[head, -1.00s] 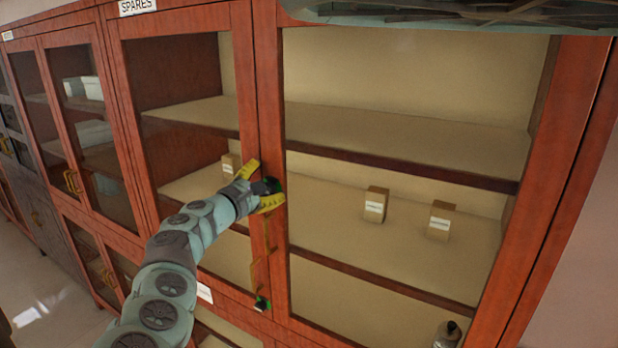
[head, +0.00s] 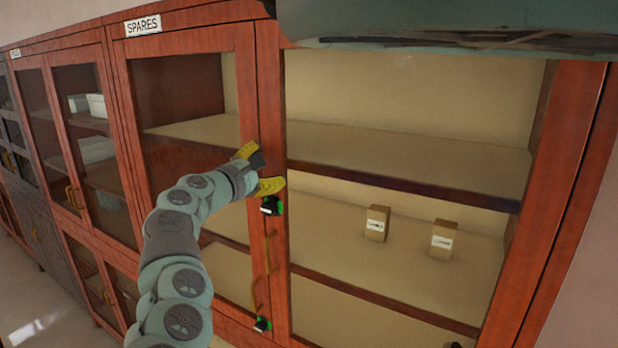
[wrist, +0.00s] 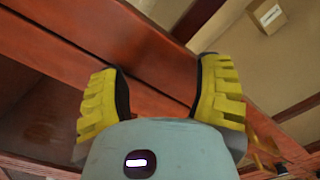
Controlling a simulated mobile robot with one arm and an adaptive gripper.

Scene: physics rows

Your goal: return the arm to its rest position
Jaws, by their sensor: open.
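My gripper (head: 264,169) is at the end of my jointed grey-green arm, in front of the meeting door frames of the red wooden cabinet (head: 265,95). Its two yellow fingers are apart, with nothing between them. The wrist view also shows the open gripper (wrist: 158,92), with red door frame behind the gap. I cannot tell whether a finger touches the frame. Below the gripper, a brass handle (head: 268,268) stands on the door frame, with black and green pieces near its top and bottom ends.
Two small labelled boxes (head: 376,223) (head: 443,240) stand on the middle shelf behind the right door. A "SPARES" label (head: 143,26) is above the left door. More cabinets run to the left, with bare floor (head: 35,310) at lower left.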

